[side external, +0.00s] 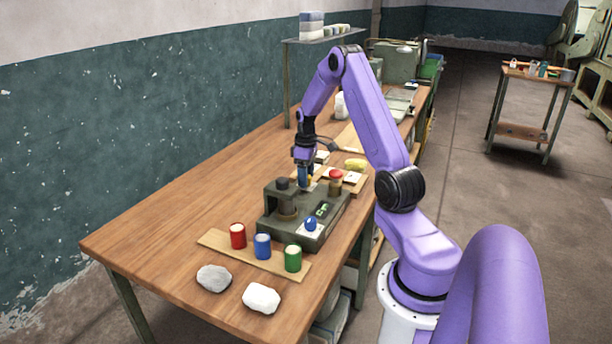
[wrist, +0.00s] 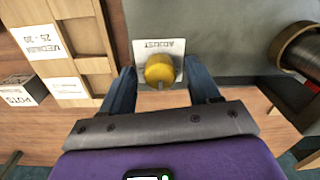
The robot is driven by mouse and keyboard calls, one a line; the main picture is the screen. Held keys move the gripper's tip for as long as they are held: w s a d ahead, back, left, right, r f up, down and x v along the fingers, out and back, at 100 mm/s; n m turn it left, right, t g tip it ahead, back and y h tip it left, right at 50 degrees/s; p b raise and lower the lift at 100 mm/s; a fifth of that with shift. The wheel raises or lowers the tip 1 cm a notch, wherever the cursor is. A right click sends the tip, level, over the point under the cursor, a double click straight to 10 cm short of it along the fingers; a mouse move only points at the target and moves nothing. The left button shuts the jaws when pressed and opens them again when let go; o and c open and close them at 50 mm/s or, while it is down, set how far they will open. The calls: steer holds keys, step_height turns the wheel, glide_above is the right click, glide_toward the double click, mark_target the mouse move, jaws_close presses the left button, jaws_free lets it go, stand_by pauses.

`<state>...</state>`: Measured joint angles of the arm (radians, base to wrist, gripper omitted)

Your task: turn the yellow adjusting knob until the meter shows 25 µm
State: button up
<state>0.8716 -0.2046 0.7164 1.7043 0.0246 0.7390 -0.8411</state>
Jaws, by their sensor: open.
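The yellow adjusting knob (wrist: 160,69) sits on a white plate marked ADJUST (wrist: 172,47) in the wrist view. My gripper (wrist: 162,85) is open, with its blue fingers on either side of the knob and gaps showing between. In the side view my gripper (side external: 304,184) points down at the back of the green instrument box (side external: 275,216), and the yellow knob cannot be made out there. The meter (side external: 323,209) on the box's front shows green digits too small to read.
A blue knob (side external: 311,223) and a dark post (side external: 287,197) stand on the box. Red (side external: 237,236), blue (side external: 262,246) and green (side external: 293,258) cans stand on a board in front. A wooden tray (wrist: 78,45) with a labelled card lies beside the box.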

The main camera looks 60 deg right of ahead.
steer(key=c, duration=1)
steer(key=shift+c, duration=0.2)
steer(key=shift+m, duration=0.3)
steer(key=m, duration=0.4)
steer(key=shift+d+m, duration=0.1)
steer(key=shift+m, duration=1.9)
steer(key=shift+r, duration=0.1)
steer(key=o, duration=1)
steer(key=shift+o, duration=0.2)
